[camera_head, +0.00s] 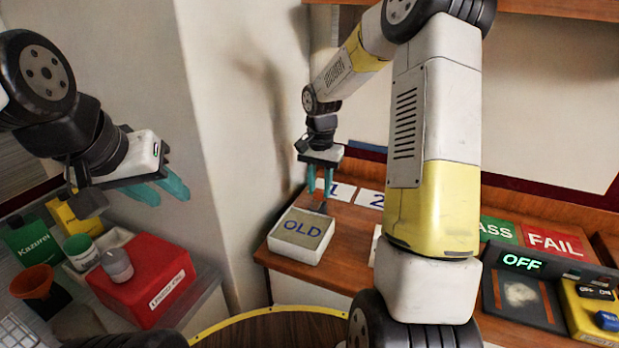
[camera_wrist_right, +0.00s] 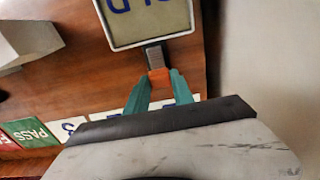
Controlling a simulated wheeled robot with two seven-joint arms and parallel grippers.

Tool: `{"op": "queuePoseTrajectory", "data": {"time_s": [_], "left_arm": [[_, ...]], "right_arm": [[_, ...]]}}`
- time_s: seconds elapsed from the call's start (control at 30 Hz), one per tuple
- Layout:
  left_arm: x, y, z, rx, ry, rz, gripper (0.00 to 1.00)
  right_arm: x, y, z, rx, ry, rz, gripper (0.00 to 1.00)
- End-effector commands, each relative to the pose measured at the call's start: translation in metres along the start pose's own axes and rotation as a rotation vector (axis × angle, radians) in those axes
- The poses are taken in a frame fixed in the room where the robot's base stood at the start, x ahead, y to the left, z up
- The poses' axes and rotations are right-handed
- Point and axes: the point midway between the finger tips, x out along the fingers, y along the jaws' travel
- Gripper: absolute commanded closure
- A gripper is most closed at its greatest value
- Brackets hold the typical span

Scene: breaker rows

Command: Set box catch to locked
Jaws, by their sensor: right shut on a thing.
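A red box (camera_head: 165,283) with a small white label stands at the lower left. A grey round knob-like piece (camera_head: 117,265) shows at its top; I cannot tell whether this is the catch or how it is set. My left gripper (camera_head: 168,192) is open and empty, above and behind the red box. My right gripper (camera_head: 320,188) is far from it, beside the white tray marked OLD (camera_head: 285,254). In the right wrist view the right gripper (camera_wrist_right: 158,80) is shut on a small dark grey piece with an orange end (camera_wrist_right: 155,58), close to the tray's edge (camera_wrist_right: 150,42).
An orange funnel (camera_head: 33,283), a green container (camera_head: 82,250) and a white tray crowd the left surface. PASS and FAIL cards (camera_head: 553,243), a dark panel reading OFF (camera_head: 522,262) and a yellow unit (camera_head: 592,310) stand at the right. A wall corner separates both work surfaces.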

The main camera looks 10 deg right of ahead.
Motion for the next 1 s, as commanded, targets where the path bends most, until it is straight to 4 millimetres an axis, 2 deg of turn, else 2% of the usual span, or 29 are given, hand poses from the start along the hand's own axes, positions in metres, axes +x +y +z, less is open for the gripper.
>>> {"op": "queuePoseTrajectory", "data": {"time_s": [0.13,0.37,0.6,0.63,0.7,0.73,1.0], "left_arm": [[0.0,0.0,0.0,0.0,0.0,0.0,0.64],[0.0,0.0,0.0,0.0,0.0,0.0,0.64],[0.0,0.0,0.0,0.0,0.0,0.0,0.64],[0.0,0.0,0.0,0.0,0.0,0.0,0.64],[0.0,0.0,0.0,0.0,0.0,0.0,0.64],[0.0,0.0,0.0,0.0,0.0,0.0,0.64],[0.0,0.0,0.0,0.0,0.0,0.0,0.64]], "right_arm": [[-0.001,-0.001,0.004,-0.001,0.002,-0.001,1.0],[-0.002,-0.001,0.032,-0.002,0.003,-0.001,1.0],[-0.001,-0.001,0.034,-0.001,-0.002,0.0,1.0],[-0.001,-0.001,0.034,-0.001,-0.002,0.0,0.65],[-0.001,-0.001,0.034,-0.001,-0.002,-0.001,0.52],[-0.001,-0.001,0.033,-0.001,-0.002,-0.001,0.49],[-0.001,0.0,0.032,0.0,0.0,0.0,0.49]]}}
